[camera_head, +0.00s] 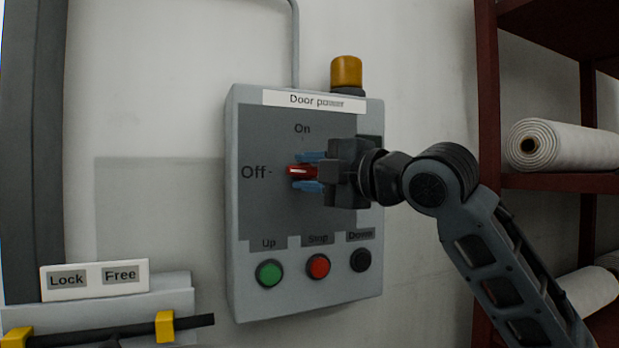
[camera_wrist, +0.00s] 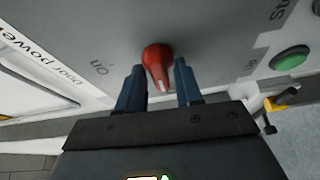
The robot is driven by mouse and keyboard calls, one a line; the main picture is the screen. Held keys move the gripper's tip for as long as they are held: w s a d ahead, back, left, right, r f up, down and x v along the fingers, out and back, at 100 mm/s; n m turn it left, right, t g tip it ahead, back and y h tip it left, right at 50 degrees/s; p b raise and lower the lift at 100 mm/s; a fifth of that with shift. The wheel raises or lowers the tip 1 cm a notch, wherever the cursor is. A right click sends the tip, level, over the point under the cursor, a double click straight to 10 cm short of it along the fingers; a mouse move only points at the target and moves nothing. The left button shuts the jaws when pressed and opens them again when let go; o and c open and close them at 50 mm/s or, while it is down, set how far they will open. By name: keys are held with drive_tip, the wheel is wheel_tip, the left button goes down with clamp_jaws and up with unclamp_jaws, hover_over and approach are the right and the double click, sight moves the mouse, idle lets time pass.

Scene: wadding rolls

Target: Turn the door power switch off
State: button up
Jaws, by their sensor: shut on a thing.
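The grey door power box (camera_head: 245,245) hangs on the wall in the head view, with "On" above the switch and "Off" at its left. The red switch knob (camera_head: 302,171) has a white mark and points left, toward "Off". My gripper (camera_head: 306,172) reaches in from the right, with one blue finger above the knob and one below, shut on it. In the wrist view the red knob (camera_wrist: 157,60) sits between the two blue fingertips (camera_wrist: 159,78), its white mark toward my gripper. My gripper hides part of the dial face.
Below the switch are a green Up button (camera_head: 269,273), a red Stop button (camera_head: 318,266) and a black Down button (camera_head: 360,260). An amber lamp (camera_head: 346,73) stands on top. A shelf with white rolls (camera_head: 565,146) is right; a Lock/Free panel (camera_head: 95,279) is lower left.

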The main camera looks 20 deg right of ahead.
drive_tip(key=shift+f+n+g, duration=0.15)
drive_tip(key=shift+n+g, duration=0.15)
drive_tip(key=shift+n, duration=0.2)
drive_tip(key=o, duration=0.7)
drive_tip(key=shift+o, duration=0.2)
drive_tip(key=v, duration=0.7)
drive_tip(key=shift+s+b, duration=0.3)
drive_tip(key=shift+s, duration=0.05)
drive_tip(key=shift+d, duration=0.1)
